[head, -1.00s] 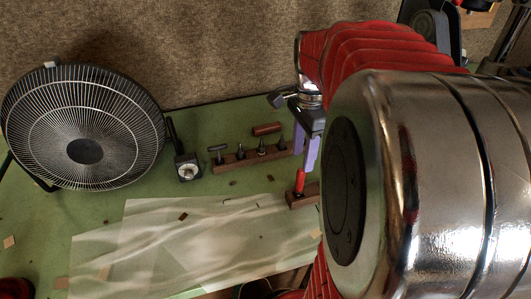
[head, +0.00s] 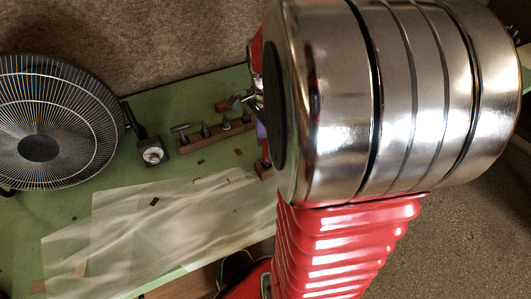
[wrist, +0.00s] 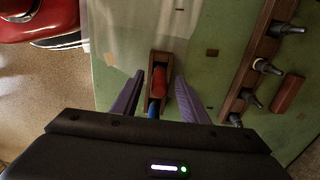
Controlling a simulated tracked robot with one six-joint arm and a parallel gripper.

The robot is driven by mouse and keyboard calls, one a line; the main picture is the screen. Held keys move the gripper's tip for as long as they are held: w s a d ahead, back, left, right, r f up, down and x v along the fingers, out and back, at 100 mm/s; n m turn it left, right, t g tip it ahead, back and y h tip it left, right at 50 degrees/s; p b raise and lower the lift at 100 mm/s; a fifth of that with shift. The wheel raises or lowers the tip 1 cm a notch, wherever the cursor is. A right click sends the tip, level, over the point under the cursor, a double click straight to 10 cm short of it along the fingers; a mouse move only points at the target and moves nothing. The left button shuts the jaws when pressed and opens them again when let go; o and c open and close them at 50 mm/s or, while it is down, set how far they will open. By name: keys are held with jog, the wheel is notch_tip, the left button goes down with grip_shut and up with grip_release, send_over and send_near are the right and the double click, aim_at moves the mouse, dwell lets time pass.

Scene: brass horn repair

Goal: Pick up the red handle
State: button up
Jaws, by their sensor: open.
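The red handle (wrist: 160,82) shows in the wrist view, in or against a small dark wooden block (wrist: 160,57). A blue piece (wrist: 153,108) shows just below it in the picture; I cannot tell whether they are joined. My gripper (wrist: 159,77) is open, with one purple finger on each side of the handle and a gap to each. I cannot tell how far above it the fingertips are. In the head view my arm hides most of the gripper and the handle; only a bit of the wooden block (head: 263,170) shows.
A wooden rack (head: 200,142) with several upright tools stands close by, right of my gripper in the wrist view (wrist: 251,60). A dark box with a dial (head: 152,153), a fan (head: 45,120) and a pale translucent sheet (head: 160,215) are on the green bench.

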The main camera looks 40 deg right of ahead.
aim_at(266, 161)
notch_tip(266, 161, down, 4)
jog(key=shift+f, duration=0.1)
dwell(0.6)
grip_shut()
